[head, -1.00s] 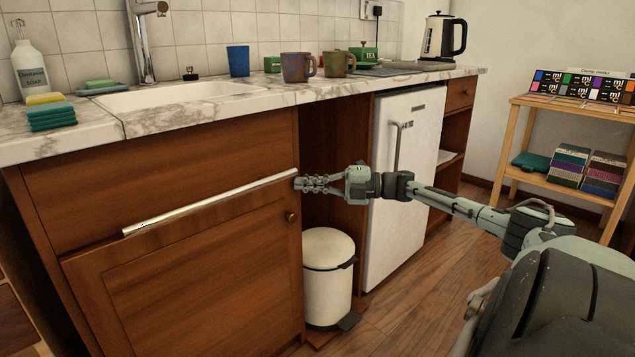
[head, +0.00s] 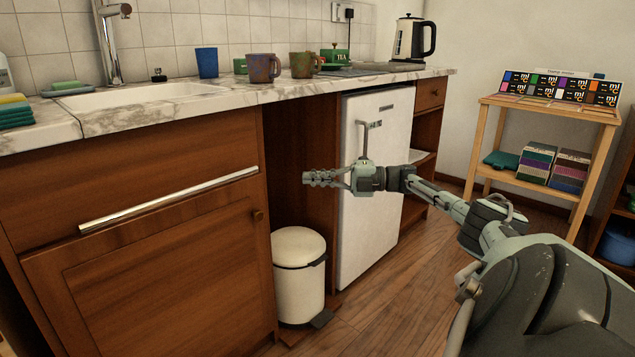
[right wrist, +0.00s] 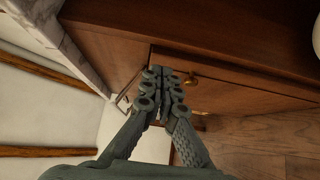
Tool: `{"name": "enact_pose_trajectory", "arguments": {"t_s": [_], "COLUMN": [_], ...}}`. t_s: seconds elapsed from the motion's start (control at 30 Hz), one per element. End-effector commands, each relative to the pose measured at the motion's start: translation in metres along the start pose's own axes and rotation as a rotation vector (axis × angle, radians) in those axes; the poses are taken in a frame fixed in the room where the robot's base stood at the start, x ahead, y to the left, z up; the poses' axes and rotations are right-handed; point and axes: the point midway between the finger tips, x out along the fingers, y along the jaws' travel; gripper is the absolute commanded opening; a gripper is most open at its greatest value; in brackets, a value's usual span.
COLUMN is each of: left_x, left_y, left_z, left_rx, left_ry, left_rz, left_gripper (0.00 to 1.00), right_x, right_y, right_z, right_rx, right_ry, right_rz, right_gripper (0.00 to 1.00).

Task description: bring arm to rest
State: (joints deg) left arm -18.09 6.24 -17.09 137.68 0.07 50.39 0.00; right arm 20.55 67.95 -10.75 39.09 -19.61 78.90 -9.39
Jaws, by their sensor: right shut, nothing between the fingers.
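My right gripper (head: 318,178) is shut and empty. In the head view its arm reaches in from the lower right, and the fingers point left in front of the open gap between the wooden cabinet and the white fridge. In the right wrist view the shut fingers (right wrist: 163,88) appear in front of the brown cabinet front (right wrist: 240,90) and its brass knob. No contact with the cabinet shows in the head view. My left gripper is not in either view.
The wooden cabinet (head: 150,280) with its long metal bar handle (head: 170,200) is at left. A white pedal bin (head: 298,275) stands below the gripper. The fridge (head: 372,225) is behind the wrist. A wooden shelf (head: 550,108) stands at right; floor between is clear.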

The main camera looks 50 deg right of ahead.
Motion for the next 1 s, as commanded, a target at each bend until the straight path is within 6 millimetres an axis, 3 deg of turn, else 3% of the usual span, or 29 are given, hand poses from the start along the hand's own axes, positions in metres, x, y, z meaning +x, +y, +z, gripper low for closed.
{"name": "enact_pose_trajectory", "arguments": {"t_s": [0.4,0.47,0.57,0.67,0.77,0.9,1.0], "left_x": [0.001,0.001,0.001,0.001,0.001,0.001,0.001], "left_y": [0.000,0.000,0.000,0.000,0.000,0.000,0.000], "left_z": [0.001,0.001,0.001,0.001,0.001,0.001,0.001], "left_rx": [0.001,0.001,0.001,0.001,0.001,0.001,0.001], "left_ry": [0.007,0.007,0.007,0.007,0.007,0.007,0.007], "left_rz": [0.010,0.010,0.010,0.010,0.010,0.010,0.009], "left_gripper": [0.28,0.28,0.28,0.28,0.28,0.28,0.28], "right_x": [-0.007,-0.003,0.021,0.063,0.112,0.170,0.201], "right_y": [-0.001,-0.004,-0.017,-0.038,-0.060,-0.074,-0.072], "right_z": [0.004,0.001,-0.016,-0.053,-0.108,-0.197,-0.268], "right_rx": [0.003,0.008,0.034,0.086,0.159,0.282,0.381], "right_ry": [0.002,0.011,0.054,0.132,0.231,0.363,0.453], "right_rz": [-0.001,0.002,0.017,0.054,0.110,0.211,0.297], "right_gripper": [0.00,0.00,0.00,0.00,0.00,0.00,0.00]}}
